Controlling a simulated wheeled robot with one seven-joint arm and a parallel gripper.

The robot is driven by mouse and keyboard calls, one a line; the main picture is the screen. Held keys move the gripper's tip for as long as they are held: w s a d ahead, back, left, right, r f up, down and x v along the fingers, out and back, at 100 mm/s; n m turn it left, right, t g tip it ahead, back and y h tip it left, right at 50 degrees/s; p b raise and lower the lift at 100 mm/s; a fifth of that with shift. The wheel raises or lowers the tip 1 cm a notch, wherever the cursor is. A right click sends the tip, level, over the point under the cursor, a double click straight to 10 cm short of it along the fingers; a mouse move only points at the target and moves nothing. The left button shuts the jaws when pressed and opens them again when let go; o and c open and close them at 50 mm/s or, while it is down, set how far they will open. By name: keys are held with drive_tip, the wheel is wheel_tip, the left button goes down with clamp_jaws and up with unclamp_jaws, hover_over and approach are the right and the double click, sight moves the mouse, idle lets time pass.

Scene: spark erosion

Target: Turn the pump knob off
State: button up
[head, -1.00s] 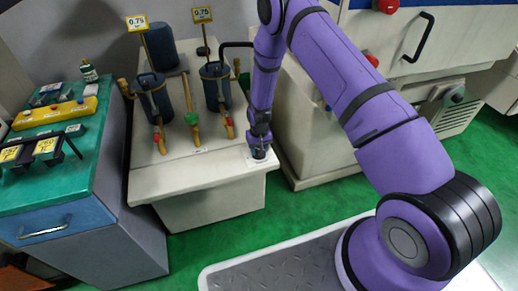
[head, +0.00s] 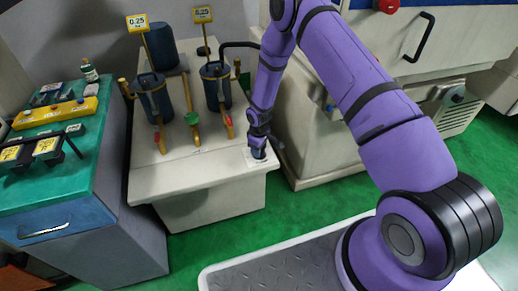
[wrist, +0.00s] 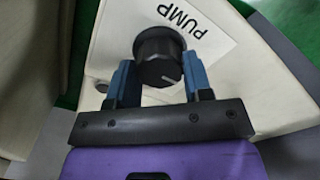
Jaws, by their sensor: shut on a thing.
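The pump knob (wrist: 158,52) is a round black knob with a white mark. In the wrist view the mark points to the lower right. A white plate (wrist: 212,52) under it reads PUMP. My gripper (wrist: 160,76) has its two blue fingers against opposite sides of the knob and is shut on it. In the head view my gripper (head: 258,151) points down at the front right corner of the pale cabinet (head: 196,185), and the knob is mostly hidden there.
Two dark filter pots (head: 153,97) with brass pipes stand on the cabinet. Yellow gauges (head: 137,23) above them read 0.25. A green-topped bench (head: 85,150) stands to the left. A large machine (head: 318,140) stands close on the right.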

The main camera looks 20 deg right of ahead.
drive_tip(key=shift+n, duration=0.3)
drive_tip(key=o, duration=0.9)
drive_tip(key=shift+r, duration=0.1)
wheel_tip(320, 180, up, 11)
drive_tip(key=shift+f, duration=0.2)
drive_tip(key=shift+r, duration=0.1)
idle(0.3)
